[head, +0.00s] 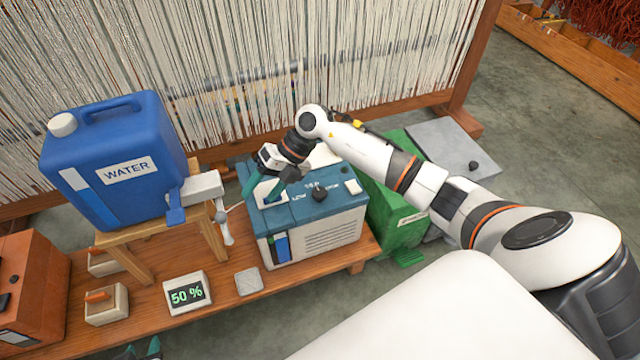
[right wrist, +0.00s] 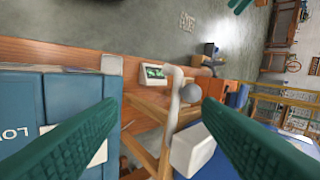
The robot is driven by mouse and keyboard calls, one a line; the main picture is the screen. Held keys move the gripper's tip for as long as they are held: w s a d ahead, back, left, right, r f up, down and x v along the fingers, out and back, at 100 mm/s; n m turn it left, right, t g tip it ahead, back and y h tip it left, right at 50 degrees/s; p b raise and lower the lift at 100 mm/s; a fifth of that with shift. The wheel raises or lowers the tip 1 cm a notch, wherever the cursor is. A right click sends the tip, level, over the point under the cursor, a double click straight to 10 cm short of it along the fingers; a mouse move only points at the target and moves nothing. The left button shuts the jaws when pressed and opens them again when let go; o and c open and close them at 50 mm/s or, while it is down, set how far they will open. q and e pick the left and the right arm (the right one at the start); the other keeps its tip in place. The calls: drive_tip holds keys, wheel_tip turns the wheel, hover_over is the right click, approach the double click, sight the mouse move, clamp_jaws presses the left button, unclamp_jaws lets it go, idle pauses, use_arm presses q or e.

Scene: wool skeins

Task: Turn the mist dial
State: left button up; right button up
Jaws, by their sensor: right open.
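The mist dial (head: 319,192) is a black knob on top of the blue-teal humidifier (head: 330,232), between the printed words LOW and another label. My right gripper (head: 262,198) is open and empty. Its teal fingers are above the left part of the humidifier's top, left of the dial and apart from it. In the right wrist view the fingers (right wrist: 160,105) are spread wide; the humidifier top (right wrist: 60,85) with part of LOW is at left, and the dial is out of view. My left gripper (head: 140,351) shows only its two separated fingertips at the bottom edge.
A blue WATER canister (head: 110,170) with a tap stands on a wooden stand left of the humidifier. A display reading 50 % (head: 187,294) and a grey square pad (head: 248,281) lie on the bench. A green box (head: 395,200) is close on the right. Hanging threads are behind.

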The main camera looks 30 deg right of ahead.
drive_tip(key=d+r+g+h+b, duration=0.1)
drive_tip(key=d+r+h+b, duration=0.1)
drive_tip(key=d+h, duration=0.9)
drive_tip(key=y+b, duration=0.2)
drive_tip(key=y, duration=0.1)
hover_over(319, 192)
wheel_tip(319, 192, down, 6)
drive_tip(key=shift+f, duration=0.25)
wheel_tip(319, 192, down, 5)
drive_tip(key=shift+r+b, duration=0.1)
drive_tip(key=shift+b, duration=0.8)
use_arm(q)
drive_tip(key=w+d+r+t+h, duration=0.1)
drive_tip(key=r+t, duration=0.5)
drive_tip(key=r, duration=0.3)
drive_tip(key=w+d+r+t+h, duration=0.2)
drive_tip(key=r+t, duration=0.3)
drive_tip(key=r, duration=0.5)
drive_tip(key=shift+d+t, duration=0.2)
drive_tip(key=shift+t, duration=0.2)
use_arm(e)
drive_tip(key=shift+f, duration=0.35)
drive_tip(key=c, duration=1)
